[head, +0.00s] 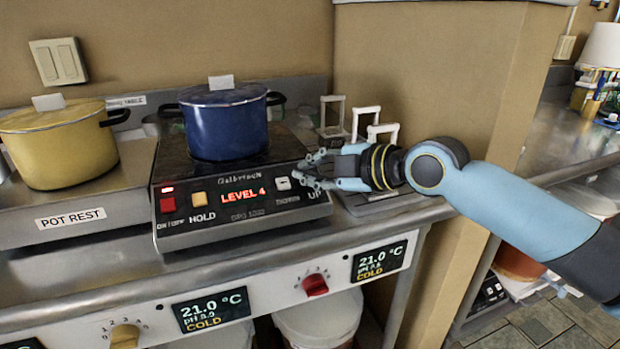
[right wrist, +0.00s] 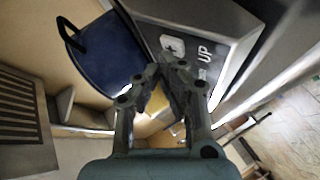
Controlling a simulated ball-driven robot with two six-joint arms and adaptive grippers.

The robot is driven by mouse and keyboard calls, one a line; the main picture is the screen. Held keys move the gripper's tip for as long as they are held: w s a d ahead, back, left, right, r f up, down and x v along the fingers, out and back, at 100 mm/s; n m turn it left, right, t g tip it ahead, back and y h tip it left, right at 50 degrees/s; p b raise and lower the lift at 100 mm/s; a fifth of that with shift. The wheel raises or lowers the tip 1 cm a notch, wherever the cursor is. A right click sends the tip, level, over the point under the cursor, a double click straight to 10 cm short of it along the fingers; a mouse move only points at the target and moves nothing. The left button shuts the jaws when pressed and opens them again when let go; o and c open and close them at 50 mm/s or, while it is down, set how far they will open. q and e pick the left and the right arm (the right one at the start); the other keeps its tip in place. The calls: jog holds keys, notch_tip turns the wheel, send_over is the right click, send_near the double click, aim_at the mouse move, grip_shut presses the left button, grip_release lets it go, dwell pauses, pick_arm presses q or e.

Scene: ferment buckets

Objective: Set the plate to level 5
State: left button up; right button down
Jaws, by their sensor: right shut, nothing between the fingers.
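The hot plate (head: 240,215) stands on the steel counter, and its red display (head: 244,196) reads LEVEL 4. A white button (head: 283,183) sits on the right of its front panel, near the word UP. The same white button (right wrist: 172,46) shows in the right wrist view, just beyond the fingertips. A blue pot (head: 226,122) stands on the plate. My right gripper (head: 312,171) is shut and empty, close to the right of the white button. I cannot tell whether it touches the panel. My left gripper is not in view.
A yellow pot (head: 60,145) stands on the POT REST (head: 70,218) at the left. White frames (head: 365,122) stand behind my right gripper, beside the wall. Below the counter edge are a yellow knob (head: 124,336), a red knob (head: 315,285) and displays reading 21.0 °C.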

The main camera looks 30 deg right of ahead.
jog(key=shift+w+f+b, duration=0.15)
jog(key=shift+f+b, duration=0.15)
jog(key=shift+b, duration=0.1)
jog(key=shift+r, duration=0.15)
dwell(0.5)
jog(key=shift+s+r+p, duration=0.4)
jog(key=shift+r+p, duration=0.2)
jog(key=shift+p, duration=0.1)
jog(key=shift+r, duration=0.1)
jog(key=r+p, duration=0.1)
jog(key=s+r+p, duration=0.1)
jog(key=p, duration=0.1)
jog(key=s+r+p, duration=0.1)
jog(key=r, duration=0.1)
jog(key=shift+s+a+r, duration=0.1)
jog(key=shift+s+a, duration=0.1)
jog(key=shift+a, duration=0.1)
